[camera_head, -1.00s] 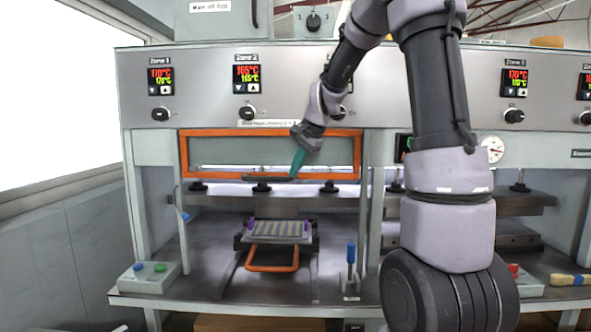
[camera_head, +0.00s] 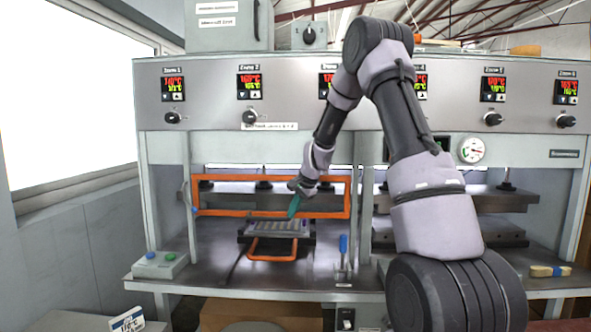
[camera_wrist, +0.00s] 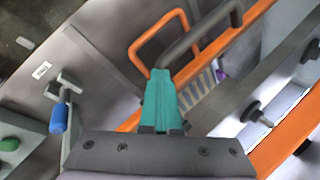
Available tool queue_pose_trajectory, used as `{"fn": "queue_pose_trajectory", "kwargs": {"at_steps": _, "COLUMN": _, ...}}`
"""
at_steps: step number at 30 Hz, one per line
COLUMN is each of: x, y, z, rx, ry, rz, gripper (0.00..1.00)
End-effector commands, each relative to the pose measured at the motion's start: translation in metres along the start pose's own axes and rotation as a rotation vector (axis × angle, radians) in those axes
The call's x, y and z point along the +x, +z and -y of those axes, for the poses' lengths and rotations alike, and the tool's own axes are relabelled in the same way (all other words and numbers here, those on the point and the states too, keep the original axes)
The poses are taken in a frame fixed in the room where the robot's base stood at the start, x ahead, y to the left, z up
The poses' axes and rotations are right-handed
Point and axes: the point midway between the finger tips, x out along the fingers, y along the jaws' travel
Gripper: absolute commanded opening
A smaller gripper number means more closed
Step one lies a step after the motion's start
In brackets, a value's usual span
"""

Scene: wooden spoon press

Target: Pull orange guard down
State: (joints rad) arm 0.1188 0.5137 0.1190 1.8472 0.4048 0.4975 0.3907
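The orange guard (camera_head: 240,214) is a rectangular frame across the front of the left press bay, at mid-opening height. In the wrist view its rail (camera_wrist: 286,143) runs diagonally, with a dark grey curved handle (camera_wrist: 200,36) on it. My gripper (camera_head: 294,208) has teal fingers, which reach the guard's lower rail near its right half. In the wrist view the fingers (camera_wrist: 161,78) are close together at one end of the handle. They look shut on it, though they hide that end.
Below the guard lies a mould tray (camera_head: 275,229) with an orange loop handle (camera_head: 270,257). A blue-handled lever (camera_head: 343,244) stands to the right. A button box (camera_head: 160,264) sits at left.

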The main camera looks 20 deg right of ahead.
Motion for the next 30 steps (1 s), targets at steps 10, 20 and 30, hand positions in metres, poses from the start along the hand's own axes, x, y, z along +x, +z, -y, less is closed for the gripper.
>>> {"fn": "queue_pose_trajectory", "kwargs": {"at_steps": 10, "x": 0.081, "y": 0.0, "z": -0.044, "rx": 0.003, "ry": 0.002, "rz": 0.003, "gripper": 0.0}}
{"fn": "queue_pose_trajectory", "kwargs": {"at_steps": 20, "x": 0.108, "y": 0.0, "z": -0.057, "rx": 0.0, "ry": 0.0, "rz": 0.0, "gripper": 0.0}}
{"fn": "queue_pose_trajectory", "kwargs": {"at_steps": 30, "x": 0.111, "y": 0.001, "z": -0.059, "rx": -0.001, "ry": 0.003, "rz": 0.003, "gripper": 0.0}}
